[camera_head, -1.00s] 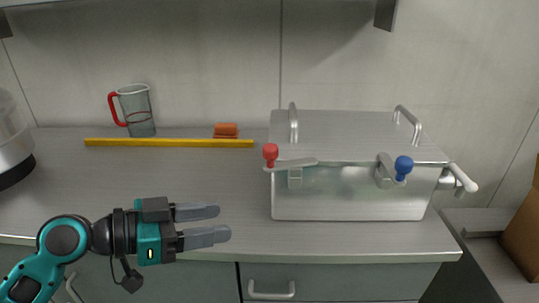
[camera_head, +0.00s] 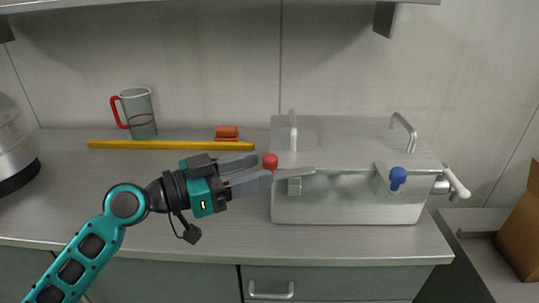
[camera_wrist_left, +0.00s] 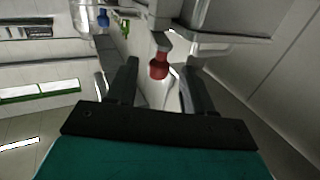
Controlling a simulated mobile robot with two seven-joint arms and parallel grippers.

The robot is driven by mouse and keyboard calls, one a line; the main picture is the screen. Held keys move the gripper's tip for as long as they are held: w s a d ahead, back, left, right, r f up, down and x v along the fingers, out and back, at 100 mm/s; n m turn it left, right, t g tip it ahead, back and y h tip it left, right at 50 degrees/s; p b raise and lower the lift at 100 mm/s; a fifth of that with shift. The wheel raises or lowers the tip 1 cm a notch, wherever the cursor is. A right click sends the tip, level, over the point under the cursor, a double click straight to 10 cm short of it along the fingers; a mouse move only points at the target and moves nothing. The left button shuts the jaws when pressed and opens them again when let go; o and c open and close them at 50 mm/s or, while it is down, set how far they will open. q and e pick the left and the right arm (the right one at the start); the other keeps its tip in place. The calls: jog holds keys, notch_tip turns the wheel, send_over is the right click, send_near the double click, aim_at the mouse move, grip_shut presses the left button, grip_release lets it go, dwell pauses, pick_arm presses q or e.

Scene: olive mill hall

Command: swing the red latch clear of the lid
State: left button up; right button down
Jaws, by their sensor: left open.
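The red latch (camera_head: 270,161) is a red knob on a flat metal bar that lies across the front edge of the box's lid (camera_head: 350,135), at its left end. It also shows in the left wrist view (camera_wrist_left: 158,68), between the two fingers. My left gripper (camera_head: 256,170) is open, with its fingertips at the red knob, one on the far side and one on the near side. I cannot tell whether a finger touches it. The metal box (camera_head: 345,208) stands on the counter with its lid down. My right gripper is in neither view.
A second latch with a blue knob (camera_head: 397,176) sits at the box's front right. A white-gripped handle (camera_head: 457,182) sticks out at the right side.

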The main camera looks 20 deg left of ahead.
aim_at(269, 167)
pick_arm(q)
jog(key=shift+p+x, duration=0.4)
jog(key=shift+x, duration=1.55)
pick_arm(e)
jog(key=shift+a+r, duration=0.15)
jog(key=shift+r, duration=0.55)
pick_arm(q)
jog(key=shift+c, duration=0.4)
